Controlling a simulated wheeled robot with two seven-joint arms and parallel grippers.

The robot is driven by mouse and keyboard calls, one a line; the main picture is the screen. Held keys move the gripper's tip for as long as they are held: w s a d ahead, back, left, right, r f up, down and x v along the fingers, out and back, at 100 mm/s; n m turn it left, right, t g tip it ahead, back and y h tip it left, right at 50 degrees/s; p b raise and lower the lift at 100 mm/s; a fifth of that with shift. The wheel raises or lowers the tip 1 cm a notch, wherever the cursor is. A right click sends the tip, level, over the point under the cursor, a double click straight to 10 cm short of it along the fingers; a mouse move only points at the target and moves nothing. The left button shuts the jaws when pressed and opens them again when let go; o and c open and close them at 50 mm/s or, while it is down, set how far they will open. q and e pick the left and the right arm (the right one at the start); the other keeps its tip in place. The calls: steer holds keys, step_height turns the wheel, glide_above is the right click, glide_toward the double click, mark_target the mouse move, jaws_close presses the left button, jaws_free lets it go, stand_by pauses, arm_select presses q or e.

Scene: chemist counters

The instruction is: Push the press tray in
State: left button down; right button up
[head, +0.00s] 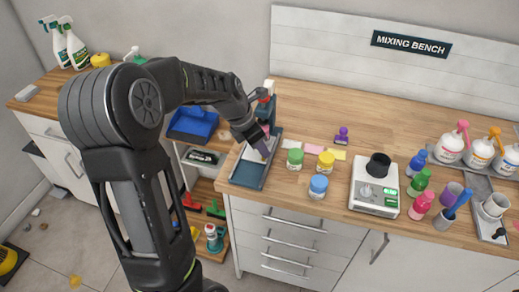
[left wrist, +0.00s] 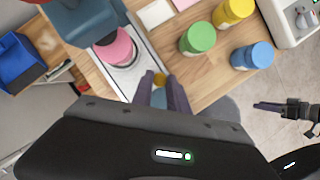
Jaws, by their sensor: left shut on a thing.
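The press (head: 268,105) stands at the left end of the wooden counter, with its tray (head: 246,174) lying in front of it, toward the counter's front edge. In the left wrist view the pale tray (left wrist: 128,80) reaches out from under the blue press head (left wrist: 85,22). A pink round piece (left wrist: 117,48) sits on the tray by the press head. My left gripper (head: 264,153) is low over the tray. In the left wrist view its fingers (left wrist: 162,90) are shut on a small yellow knob (left wrist: 160,79) at the tray's front. My right gripper (left wrist: 268,106) shows at the right, away from the press; its jaw gap is unclear.
Green (head: 295,159), yellow (head: 326,161) and blue (head: 318,186) jars stand close right of the tray. A scale (head: 376,190) and several bottles are farther right. A blue bin (head: 192,124) is on the left. Counter behind the jars is mostly clear.

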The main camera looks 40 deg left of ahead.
arm_select(q)
steer(key=shift+w+a, duration=0.2)
steer(key=shift+w, duration=0.3)
steer(key=shift+w+a, duration=0.15)
steer(key=shift+w, duration=0.3)
steer(key=c, duration=1.3)
jaws_free()
steer(key=v, duration=0.8)
steer(key=shift+d+f, duration=0.1)
